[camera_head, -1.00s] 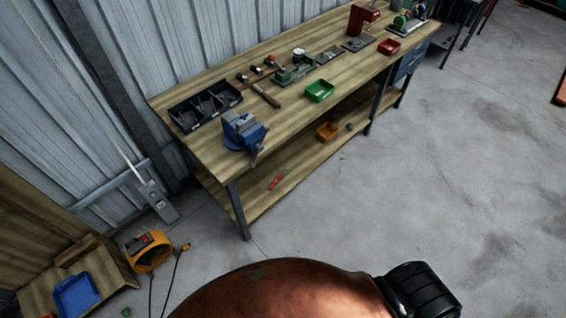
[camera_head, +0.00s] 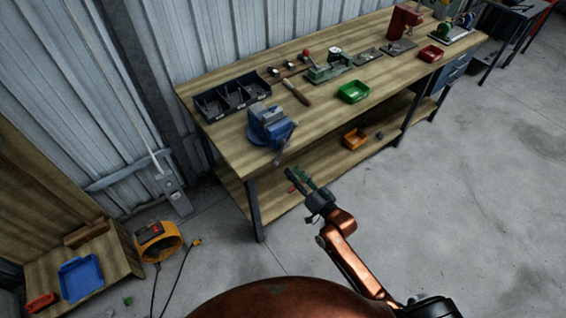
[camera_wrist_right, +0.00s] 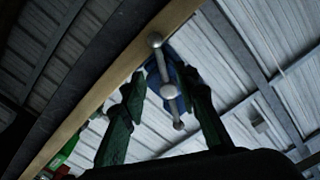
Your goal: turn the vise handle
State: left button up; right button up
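The blue vise (camera_head: 270,129) stands on the near left corner of the workbench (camera_head: 222,150), at its front edge. Its handle (camera_head: 281,154) hangs at the front of the vise and is small in the head view. In the right wrist view the handle (camera_wrist_right: 163,68) is a metal bar with ball ends, seen from below against the blue vise body. My right gripper (camera_head: 293,173) is just below and in front of the handle. Its two green fingers (camera_wrist_right: 163,78) are apart, with the handle appearing between them; I see no contact. My left gripper is not in view.
The wooden bench edge (camera_wrist_right: 110,88) runs close beside the right fingers. A black divided bin (camera_head: 232,98) and a green tray (camera_head: 354,92) sit on the bench. A lower shelf (camera_head: 330,160) lies beneath. A yellow cable reel (camera_head: 158,243) is on the floor at left.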

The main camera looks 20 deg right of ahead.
aim_at(280, 158)
jog(key=x, duration=0.7)
jog(key=shift+w+a+b, duration=0.1)
jog(key=shift+w+b, duration=0.1)
jog(key=shift+b, duration=0.1)
jog(key=shift+c, duration=0.5)
grip_shut()
